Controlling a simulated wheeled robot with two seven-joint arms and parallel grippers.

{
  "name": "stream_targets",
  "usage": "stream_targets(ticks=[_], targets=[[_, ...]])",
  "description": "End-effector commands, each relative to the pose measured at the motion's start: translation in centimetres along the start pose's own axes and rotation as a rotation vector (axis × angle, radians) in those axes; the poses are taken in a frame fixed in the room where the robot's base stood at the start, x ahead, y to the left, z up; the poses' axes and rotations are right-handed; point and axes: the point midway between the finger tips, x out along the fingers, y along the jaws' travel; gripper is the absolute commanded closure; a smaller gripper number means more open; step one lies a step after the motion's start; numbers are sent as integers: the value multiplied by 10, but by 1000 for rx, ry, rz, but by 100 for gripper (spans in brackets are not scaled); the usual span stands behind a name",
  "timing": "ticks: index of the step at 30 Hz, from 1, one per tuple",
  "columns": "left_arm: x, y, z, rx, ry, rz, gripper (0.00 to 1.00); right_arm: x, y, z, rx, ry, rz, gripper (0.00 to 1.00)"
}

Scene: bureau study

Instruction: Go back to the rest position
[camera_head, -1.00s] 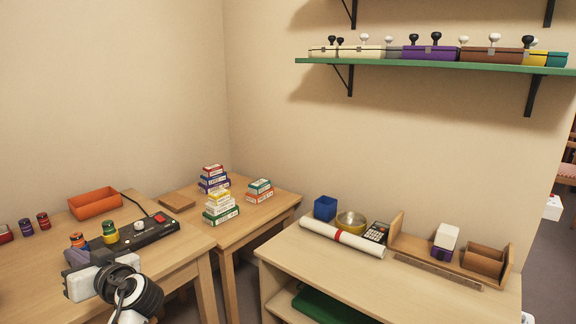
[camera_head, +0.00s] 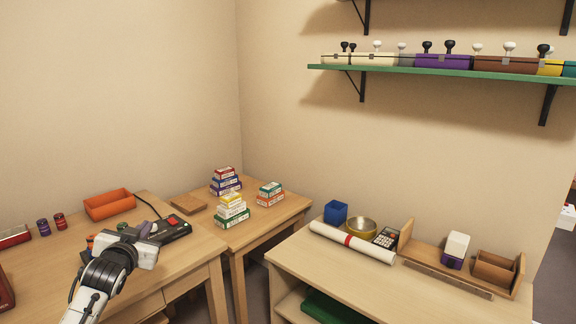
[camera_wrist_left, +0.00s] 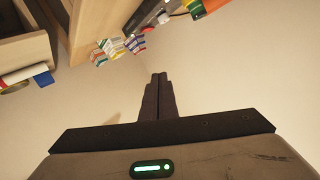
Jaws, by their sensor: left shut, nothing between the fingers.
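My left gripper (camera_head: 145,229) is over the left desk in the head view, in front of the black device with a red button (camera_head: 172,229), which it partly hides. In the left wrist view its two dark fingers (camera_wrist_left: 159,77) are together, with nothing between them. They point toward bare pale wall. My left arm comes in from the bottom left. My right gripper is in neither view.
The left desk (camera_head: 190,262) holds an orange tray (camera_head: 109,205) and small jars. Stacked boxes (camera_head: 231,211) stand on the desk beside it. A low cabinet (camera_head: 345,280) stands at right, below a green shelf (camera_head: 440,72). Wall space above the desks is clear.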

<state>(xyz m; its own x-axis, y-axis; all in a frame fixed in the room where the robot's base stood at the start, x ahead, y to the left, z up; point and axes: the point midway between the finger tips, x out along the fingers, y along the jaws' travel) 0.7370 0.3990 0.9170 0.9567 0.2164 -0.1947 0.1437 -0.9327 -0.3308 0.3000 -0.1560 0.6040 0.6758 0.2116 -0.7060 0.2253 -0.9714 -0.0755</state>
Motion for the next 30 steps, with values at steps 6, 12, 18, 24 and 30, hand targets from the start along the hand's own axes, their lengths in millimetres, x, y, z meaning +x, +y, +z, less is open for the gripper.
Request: stream_targets(ticks=[6,12,18,24,30], targets=[[-22,58,38,-11,14,130,100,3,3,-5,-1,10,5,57],[-73,120,121,-11,-80,227,100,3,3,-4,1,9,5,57],[-165,188,216,-39,-211,348,100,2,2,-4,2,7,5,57],[-285,239,289,-100,-359,457,100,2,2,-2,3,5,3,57],[-377,262,321,-161,-472,515,100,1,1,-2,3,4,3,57]])
